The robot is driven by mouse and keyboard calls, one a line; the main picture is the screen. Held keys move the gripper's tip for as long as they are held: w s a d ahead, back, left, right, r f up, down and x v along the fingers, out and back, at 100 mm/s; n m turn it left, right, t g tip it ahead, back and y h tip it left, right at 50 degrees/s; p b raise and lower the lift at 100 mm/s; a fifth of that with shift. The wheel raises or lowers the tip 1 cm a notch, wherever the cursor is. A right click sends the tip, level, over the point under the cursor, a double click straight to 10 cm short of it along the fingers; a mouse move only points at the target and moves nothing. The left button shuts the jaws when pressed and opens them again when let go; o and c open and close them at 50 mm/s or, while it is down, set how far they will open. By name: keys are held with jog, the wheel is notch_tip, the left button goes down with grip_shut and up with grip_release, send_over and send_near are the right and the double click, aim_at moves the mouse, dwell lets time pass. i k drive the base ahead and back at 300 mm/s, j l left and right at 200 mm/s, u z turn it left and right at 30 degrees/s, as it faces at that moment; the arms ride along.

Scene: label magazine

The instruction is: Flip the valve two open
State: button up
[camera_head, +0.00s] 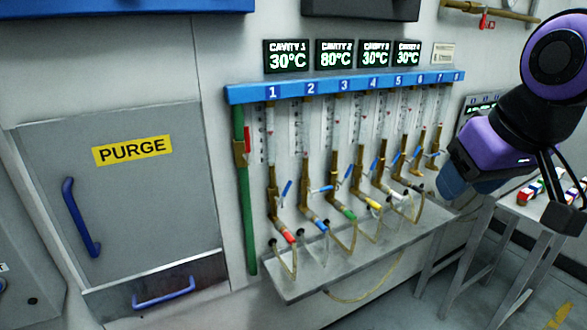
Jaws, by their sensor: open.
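The row of valves hangs under a blue numbered rail (345,86) on the wall. Valve two (320,189) is under the number 2, with a blue lever lying nearly level, pointing right. Its brass pipe runs down to a blue-banded outlet (320,225). Valve one (286,189), to its left, has its blue lever tilted steeply up. My gripper (566,200) is at the right edge, partly cut off, with dark fingers hanging down. It is open and well to the right of the valves. I see nothing held in it.
A metal shelf (310,280) with thin hoses juts out below the valves. A green pipe (246,205) and a PURGE door (120,200) with blue handles are at left. A table (487,232) with small coloured items stands at right.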

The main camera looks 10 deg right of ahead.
aim_at(328, 188)
jog(key=i+l+u, duration=0.3)
jog(key=l, duration=0.3)
jog(key=i+l+u, duration=0.1)
jog(key=i+l, duration=0.2)
jog(key=i+l+u, duration=0.15)
jog(key=l, duration=0.2)
